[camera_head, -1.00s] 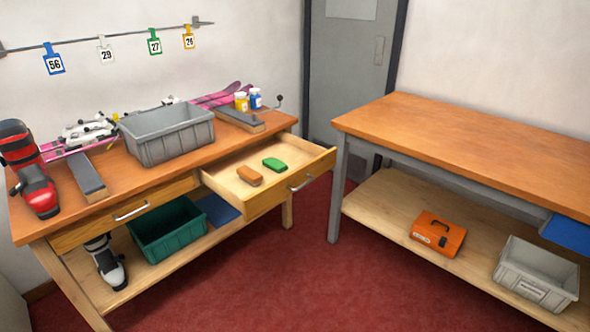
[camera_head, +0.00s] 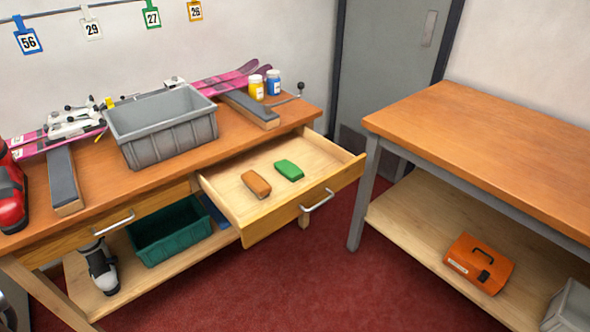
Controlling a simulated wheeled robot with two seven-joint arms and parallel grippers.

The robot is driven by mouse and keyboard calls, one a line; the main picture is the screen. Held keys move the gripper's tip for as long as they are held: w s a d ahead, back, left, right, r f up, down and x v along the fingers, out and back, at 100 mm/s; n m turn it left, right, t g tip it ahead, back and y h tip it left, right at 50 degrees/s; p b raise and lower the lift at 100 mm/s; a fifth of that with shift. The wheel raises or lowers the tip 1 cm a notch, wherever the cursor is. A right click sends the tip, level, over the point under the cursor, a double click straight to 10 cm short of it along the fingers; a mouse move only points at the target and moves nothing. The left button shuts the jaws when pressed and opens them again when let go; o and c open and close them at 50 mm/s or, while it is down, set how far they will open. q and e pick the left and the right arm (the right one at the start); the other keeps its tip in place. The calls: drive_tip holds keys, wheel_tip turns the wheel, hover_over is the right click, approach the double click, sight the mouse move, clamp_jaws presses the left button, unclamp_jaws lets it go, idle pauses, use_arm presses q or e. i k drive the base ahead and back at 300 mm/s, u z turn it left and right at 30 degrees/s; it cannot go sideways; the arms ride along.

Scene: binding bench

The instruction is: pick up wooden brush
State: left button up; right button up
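The brown, wood-coloured block (camera_head: 256,184) looks like the wooden brush. It lies flat in the open drawer (camera_head: 236,224) of the left bench, left of a green block (camera_head: 289,170) of similar size. A small gap separates the two. Bristles cannot be made out. Neither of my grippers is in view, and nothing touches the brown block.
A grey bin (camera_head: 160,128), pink skis (camera_head: 225,80) and two jars stand on the left bench (camera_head: 105,178). The drawer juts out over red floor (camera_head: 290,285). A second bench (camera_head: 490,140) at right holds an orange case (camera_head: 479,264) below.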

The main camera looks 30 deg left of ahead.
sight(261, 188)
drive_tip(key=u, duration=0.55)
drive_tip(key=i, duration=1.25)
drive_tip(key=u, duration=1.05)
